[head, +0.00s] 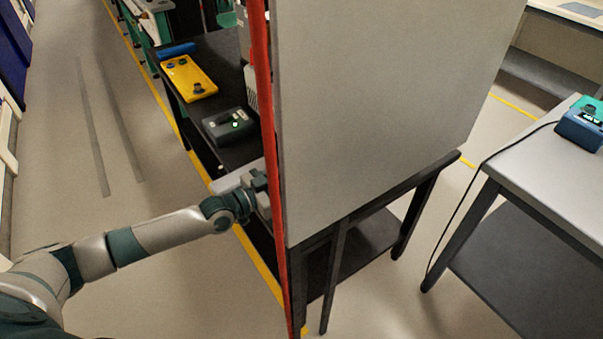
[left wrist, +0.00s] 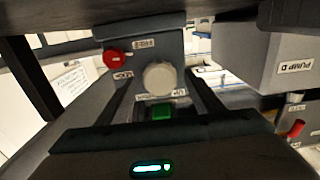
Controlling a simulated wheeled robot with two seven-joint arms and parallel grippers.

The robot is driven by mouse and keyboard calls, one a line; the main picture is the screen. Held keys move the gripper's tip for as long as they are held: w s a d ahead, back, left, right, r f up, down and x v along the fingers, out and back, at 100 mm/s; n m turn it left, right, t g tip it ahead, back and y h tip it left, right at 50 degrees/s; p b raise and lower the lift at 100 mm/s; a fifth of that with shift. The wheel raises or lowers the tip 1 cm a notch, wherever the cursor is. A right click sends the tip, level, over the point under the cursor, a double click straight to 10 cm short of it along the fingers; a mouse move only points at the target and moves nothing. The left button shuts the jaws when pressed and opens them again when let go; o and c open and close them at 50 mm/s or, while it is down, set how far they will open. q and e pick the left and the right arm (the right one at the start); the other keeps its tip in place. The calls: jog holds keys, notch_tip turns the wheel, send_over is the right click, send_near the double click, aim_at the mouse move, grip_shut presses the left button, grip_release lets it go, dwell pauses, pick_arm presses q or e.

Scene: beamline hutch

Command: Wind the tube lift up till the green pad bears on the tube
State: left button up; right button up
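In the left wrist view a pale round knob (left wrist: 159,78) sits on the face of a grey unit (left wrist: 168,46), with small labels around it. A small green block or pad (left wrist: 162,111) shows below the knob; I cannot tell whether it is the lift's pad. No tube can be made out. My left gripper (left wrist: 160,80) is open, its two dark fingers apart on either side of the knob, with gaps visible; contact cannot be told. In the head view my left gripper (head: 254,192) is partly hidden behind the red-edged panel. My right gripper is not in view.
A red knob (left wrist: 117,58) is left of the pale one. A grey box labelled PUMP D (left wrist: 262,55) stands at right. In the head view a big grey cabinet (head: 385,100) with a red edge (head: 262,90) blocks the middle. A yellow case (head: 189,78) lies on the dark bench.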

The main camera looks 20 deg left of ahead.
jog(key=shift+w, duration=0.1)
pick_arm(q)
jog(key=shift+s+a+f, duration=0.1)
jog(key=shift+s+a, duration=0.4)
jog(key=shift+s, duration=0.05)
jog(key=b+v, duration=0.1)
jog(key=v, duration=1.5)
jog(key=shift+b, duration=0.4)
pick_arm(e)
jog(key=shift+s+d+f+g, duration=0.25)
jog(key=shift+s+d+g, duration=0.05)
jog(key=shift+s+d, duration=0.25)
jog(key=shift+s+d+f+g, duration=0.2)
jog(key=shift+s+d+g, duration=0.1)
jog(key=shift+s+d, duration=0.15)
